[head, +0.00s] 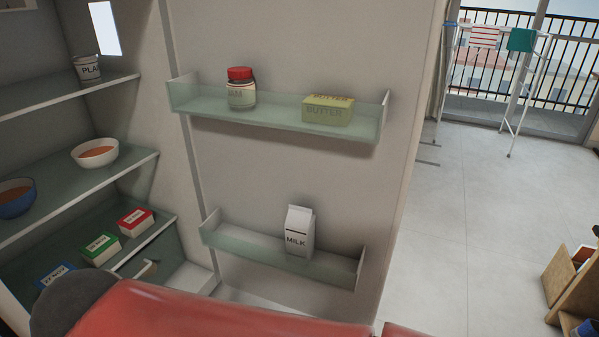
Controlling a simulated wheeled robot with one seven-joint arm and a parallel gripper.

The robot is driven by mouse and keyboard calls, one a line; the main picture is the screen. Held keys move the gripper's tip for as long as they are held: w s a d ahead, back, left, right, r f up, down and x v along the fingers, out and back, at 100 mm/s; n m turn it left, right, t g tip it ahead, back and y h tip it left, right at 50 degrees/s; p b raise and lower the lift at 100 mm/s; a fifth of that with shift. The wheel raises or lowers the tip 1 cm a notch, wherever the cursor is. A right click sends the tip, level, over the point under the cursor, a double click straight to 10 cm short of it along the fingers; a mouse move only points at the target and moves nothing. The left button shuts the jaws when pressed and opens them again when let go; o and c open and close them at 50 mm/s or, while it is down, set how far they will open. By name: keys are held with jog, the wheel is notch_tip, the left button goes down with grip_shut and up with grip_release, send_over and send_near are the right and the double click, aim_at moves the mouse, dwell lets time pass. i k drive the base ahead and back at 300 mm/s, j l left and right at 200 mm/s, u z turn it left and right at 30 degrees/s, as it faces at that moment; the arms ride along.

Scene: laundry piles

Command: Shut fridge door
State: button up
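The fridge door (290,180) stands open in the middle of the head view, with its inner face towards me. Its upper shelf (270,124) holds a red-lidded jar (241,90) and a yellow butter pack (328,109). Its lower shelf (335,272) holds a milk carton (298,233). The fridge interior (50,100) is open at the left. A red and dark grey part of my arm crosses the bottom of the view, in front of the lower fridge and door. My gripper is not in view.
Fridge shelves at left hold a labelled pot (87,68), a white bowl (95,153), a blue bowl (15,198) and several small boxes (100,249). Tiled floor (470,220) lies clear right of the door. A drying rack (525,85) stands behind; a wooden shelf unit (578,300) is at lower right.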

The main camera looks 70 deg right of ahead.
aim_at(354, 178)
jog(key=k+l+u, duration=0.2)
jog(key=u, duration=0.2)
jog(key=k+l+u, duration=0.15)
jog(key=u, duration=0.3)
jog(key=k+u, duration=0.6)
jog(key=u, duration=0.2)
jog(key=k+l+u, duration=0.1)
jog(key=k+u, duration=0.25)
jog(key=k, duration=0.55)
jog(key=k+l+z, duration=1.1)
jog(key=l+z, duration=0.25)
jog(key=k+z, duration=0.2)
jog(key=k, duration=0.05)
